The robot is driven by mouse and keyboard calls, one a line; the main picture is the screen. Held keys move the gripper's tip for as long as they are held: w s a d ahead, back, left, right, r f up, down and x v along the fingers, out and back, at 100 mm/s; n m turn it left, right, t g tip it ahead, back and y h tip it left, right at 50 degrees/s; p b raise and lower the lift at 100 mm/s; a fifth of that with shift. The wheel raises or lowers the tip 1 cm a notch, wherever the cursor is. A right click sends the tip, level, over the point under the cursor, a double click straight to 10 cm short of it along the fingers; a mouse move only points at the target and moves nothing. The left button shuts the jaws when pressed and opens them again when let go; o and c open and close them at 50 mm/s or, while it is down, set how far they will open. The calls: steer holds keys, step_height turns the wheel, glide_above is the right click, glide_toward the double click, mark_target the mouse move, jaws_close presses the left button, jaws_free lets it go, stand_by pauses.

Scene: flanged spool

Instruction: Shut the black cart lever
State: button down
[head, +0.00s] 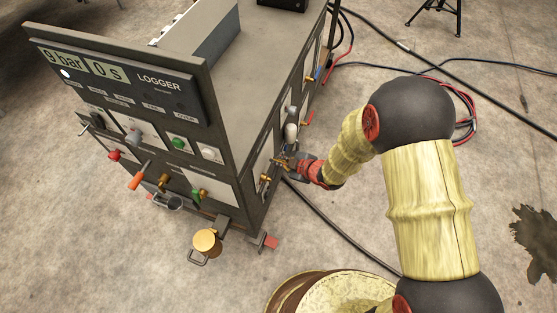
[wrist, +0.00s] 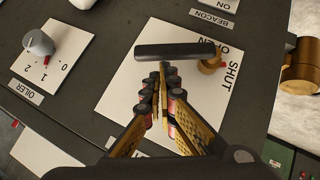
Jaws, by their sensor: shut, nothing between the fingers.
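The black lever (wrist: 175,49) is in the wrist view, on a white plate (wrist: 125,85) on the dark cart side. Its bar lies across the picture, leftward from a brass hub (wrist: 210,63). The words SHUT and OPEN are printed beside the hub, OPEN partly covered. My gripper (wrist: 163,70) is shut and empty. Its fingertips are at the lower edge of the bar in the picture; I cannot tell whether they touch it. In the head view my gripper (head: 284,162) is at the cart's right side, and I cannot make out the lever there.
A grey OILER knob (wrist: 38,43) is left of the lever, and a BEACON label (wrist: 211,19) is above it. A brass cylinder (wrist: 300,72) is at the right. The cart (head: 270,60) has a LOGGER panel reading 9 bar, 0 s. Cables (head: 330,222) lie on the floor.

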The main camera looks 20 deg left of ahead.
steer(key=shift+w+g+p, duration=0.2)
steer(key=shift+g+p, duration=0.1)
steer(key=shift+p, duration=0.4)
steer(key=shift+w+f+g+p, duration=0.2)
steer(key=shift+w+g+p, duration=0.1)
steer(key=shift+p, duration=0.9)
steer(key=w+m+g+p, duration=0.1)
steer(key=p, duration=0.2)
steer(key=shift+d+f, duration=0.1)
steer(key=shift+f, duration=0.25)
steer(key=shift+w+f+p, duration=0.25)
steer(key=shift+w+f, duration=0.05)
steer(key=shift+f, duration=0.25)
steer(key=shift+w+f+p, duration=0.2)
steer(key=shift+w+f, duration=0.1)
steer(key=shift+f, duration=0.2)
